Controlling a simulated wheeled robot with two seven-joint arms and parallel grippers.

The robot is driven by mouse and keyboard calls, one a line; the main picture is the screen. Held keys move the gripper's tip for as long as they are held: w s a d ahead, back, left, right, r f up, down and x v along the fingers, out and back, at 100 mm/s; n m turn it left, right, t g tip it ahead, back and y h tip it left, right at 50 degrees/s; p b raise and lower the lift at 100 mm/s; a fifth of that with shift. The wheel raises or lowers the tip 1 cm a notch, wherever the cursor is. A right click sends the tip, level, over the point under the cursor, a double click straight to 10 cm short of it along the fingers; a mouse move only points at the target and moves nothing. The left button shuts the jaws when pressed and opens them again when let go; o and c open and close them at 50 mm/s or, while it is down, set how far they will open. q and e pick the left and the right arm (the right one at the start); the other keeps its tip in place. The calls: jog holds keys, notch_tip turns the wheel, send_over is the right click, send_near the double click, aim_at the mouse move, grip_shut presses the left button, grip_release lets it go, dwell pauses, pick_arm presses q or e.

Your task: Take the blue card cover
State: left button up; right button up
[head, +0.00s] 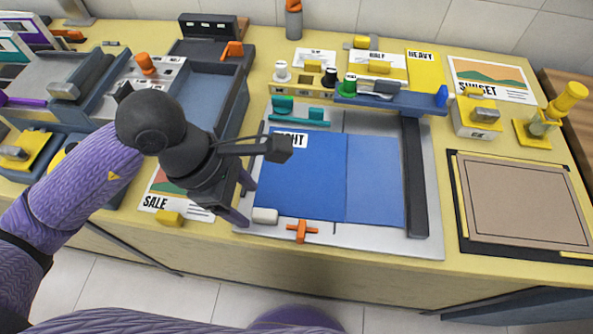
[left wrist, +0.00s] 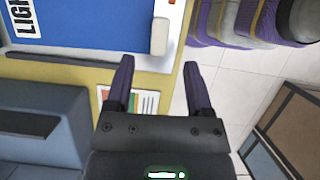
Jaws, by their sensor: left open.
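The blue card cover (head: 315,185) lies flat on a grey metal plate (head: 430,235) in the head view. Its left part is darker blue and its right part lighter, with a straight line between. A white label ending in "GHT" at its upper left is partly hidden by my left wrist. My left gripper (head: 243,198) is open and empty at the plate's left edge, beside the cover. In the left wrist view, my left gripper's fingers (left wrist: 159,65) point toward the table edge, and the cover (left wrist: 85,22) shows beyond them. My right gripper is not in view.
A white block (head: 264,216) sits at the cover's lower left corner, and an orange cross-shaped knob (head: 302,231) at the plate's front. A dark bar (head: 414,180) lies along the right side. A SALE print (head: 165,190) lies left. A framed brown board (head: 525,205) lies right.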

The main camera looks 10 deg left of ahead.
aim_at(261, 212)
pick_arm(q)
jog(key=b+x, duration=0.1)
jog(key=x, duration=0.3)
jog(key=shift+d+f, duration=0.25)
jog(key=shift+d, duration=0.05)
grip_shut()
